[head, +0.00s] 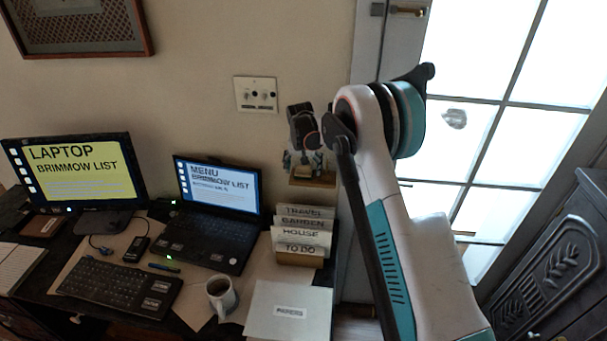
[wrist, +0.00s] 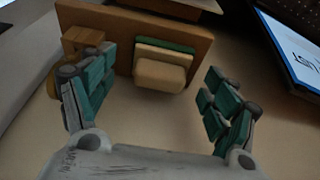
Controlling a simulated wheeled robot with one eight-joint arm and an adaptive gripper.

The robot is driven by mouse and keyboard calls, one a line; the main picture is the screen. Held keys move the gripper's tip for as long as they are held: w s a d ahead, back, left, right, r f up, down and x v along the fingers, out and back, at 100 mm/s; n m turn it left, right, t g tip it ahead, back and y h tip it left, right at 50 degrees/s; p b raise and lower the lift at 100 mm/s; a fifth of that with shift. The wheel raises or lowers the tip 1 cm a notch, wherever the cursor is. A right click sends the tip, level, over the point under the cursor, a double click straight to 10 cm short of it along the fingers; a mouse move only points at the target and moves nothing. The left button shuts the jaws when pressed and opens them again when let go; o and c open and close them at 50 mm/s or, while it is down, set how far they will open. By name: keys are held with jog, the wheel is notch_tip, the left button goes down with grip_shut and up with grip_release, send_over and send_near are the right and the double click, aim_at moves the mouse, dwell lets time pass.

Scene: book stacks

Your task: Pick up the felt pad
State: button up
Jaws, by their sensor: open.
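In the wrist view a small layered block lies against a brown wooden board (wrist: 195,22). It has a beige front block (wrist: 160,76), a tan layer and a thin green layer (wrist: 165,44). The felt pad seems to be part of this stack; I cannot tell which layer. My gripper (wrist: 160,62) is open and empty, its teal fingers apart on the left and right of the stack. In the head view my gripper (head: 304,163) is by the wall, just above a small wooden ledge (head: 312,179). The stack is small and partly hidden there.
A yellowish wooden piece (wrist: 82,40) is close behind the left finger. Below on the desk are a card holder (head: 298,259), an open laptop (head: 215,230), a white mug (head: 222,297), a keyboard (head: 118,287) and a monitor (head: 75,170). A glazed door (head: 500,130) is at right.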

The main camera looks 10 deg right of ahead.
aim_at(303, 168)
jog(key=shift+x, duration=0.85)
jog(key=c, duration=1.2)
jog(key=shift+o, duration=0.2)
jog(key=shift+r, duration=0.1)
jog(key=shift+s+r, duration=0.2)
jog(key=shift+r, duration=0.2)
jog(key=v, duration=0.4)
jog(key=w+v, duration=0.1)
jog(key=v, duration=0.1)
jog(key=shift+r+p, duration=0.3)
jog(key=shift+r, duration=0.05)
jog(key=s+a, duration=0.3)
jog(key=s, duration=0.6)
jog(key=s+a, duration=0.3)
jog(key=s, duration=0.6)
jog(key=shift+f, duration=0.15)
jog(key=shift+a, duration=0.1)
